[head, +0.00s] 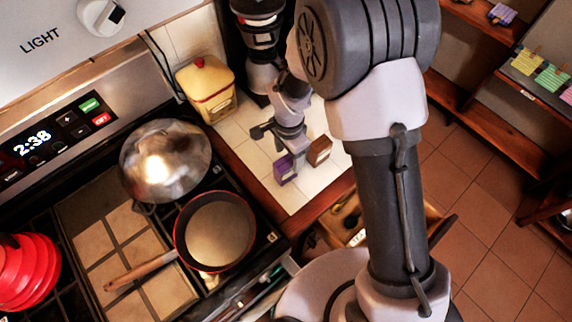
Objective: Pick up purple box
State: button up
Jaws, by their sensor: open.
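The purple box (286,169) stands on the white tiled counter, close to its front edge. My gripper (279,140) is open, with its fingers spread, and appears above and just behind the purple box in the head view. Nothing shows between the fingers. I cannot tell the exact height of the gripper over the counter. A brown box (319,151) stands just right of the purple box, with a small gap between them.
A yellow canister (207,89) stands on the counter (238,130) at the back left. A stove to the left holds a frying pan (214,231), a metal lid (165,160) and a red pot (25,268). An open drawer (345,222) lies below the counter edge.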

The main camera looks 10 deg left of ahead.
jog(key=f, duration=0.4)
jog(key=f+b, duration=0.1)
jog(key=f, duration=0.1)
jog(key=shift+s+a+f, duration=0.25)
jog(key=shift+a+f, duration=0.05)
jog(key=shift+a, duration=0.1)
jog(key=shift+s+r, duration=0.1)
jog(key=shift+c, duration=0.4)
grip_shut()
